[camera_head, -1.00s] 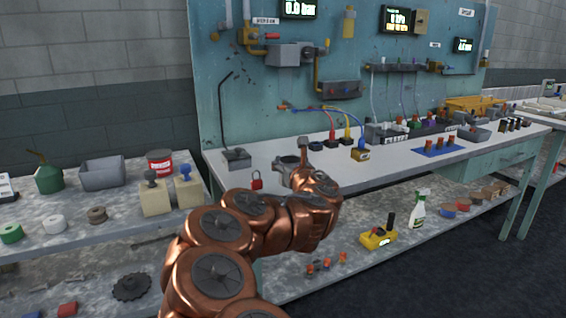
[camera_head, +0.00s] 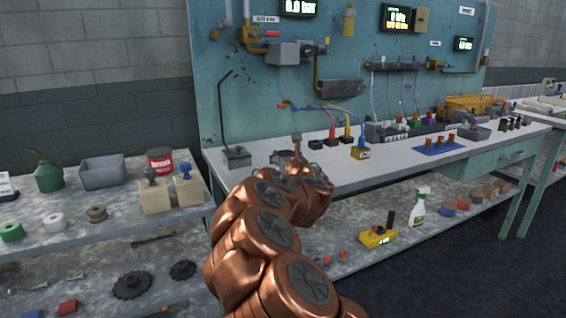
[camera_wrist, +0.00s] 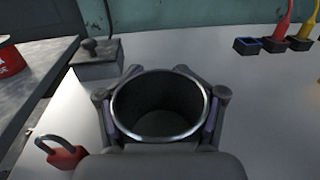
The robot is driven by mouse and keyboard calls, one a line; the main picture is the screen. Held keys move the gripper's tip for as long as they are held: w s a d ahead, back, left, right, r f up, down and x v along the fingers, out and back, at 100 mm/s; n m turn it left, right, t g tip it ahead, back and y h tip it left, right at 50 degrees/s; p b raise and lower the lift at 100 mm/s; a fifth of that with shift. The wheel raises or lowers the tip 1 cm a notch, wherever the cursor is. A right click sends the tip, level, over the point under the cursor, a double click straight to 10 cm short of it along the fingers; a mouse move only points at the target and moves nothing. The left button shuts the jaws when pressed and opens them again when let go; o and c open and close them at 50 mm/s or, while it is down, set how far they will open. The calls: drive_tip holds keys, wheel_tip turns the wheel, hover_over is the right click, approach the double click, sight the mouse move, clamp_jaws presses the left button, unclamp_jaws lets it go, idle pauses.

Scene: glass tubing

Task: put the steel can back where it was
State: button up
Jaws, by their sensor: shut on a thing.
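The steel can (camera_wrist: 160,136) is a round, open-topped metal cylinder with a bright rim and dark inside. It looks empty and upright in the wrist view. My gripper (camera_wrist: 161,98) is shut around it, one finger on each side. In the head view my gripper (camera_head: 287,158) is over the left part of the white bench top (camera_head: 375,168), mostly hidden by my own arm, and I cannot make out the can clearly there. Whether the can's base touches the bench is hidden.
A red padlock (camera_wrist: 64,154) lies left of the can. A grey block with a knob (camera_wrist: 97,57) stands behind left, with coloured plugs and sockets (camera_wrist: 270,44) behind right. A lower grey table with a red tin (camera_head: 160,160) adjoins on the left.

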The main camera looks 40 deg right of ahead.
drive_tip(key=shift+f, duration=1.05)
drive_tip(key=shift+f+b, duration=0.2)
drive_tip(key=shift+b, duration=0.15)
drive_tip(key=o, duration=1.5)
drive_tip(key=shift+r, duration=0.1)
drive_tip(key=shift+r+p, duration=0.15)
drive_tip(key=shift+p, duration=0.15)
drive_tip(key=shift+v, duration=6.05)
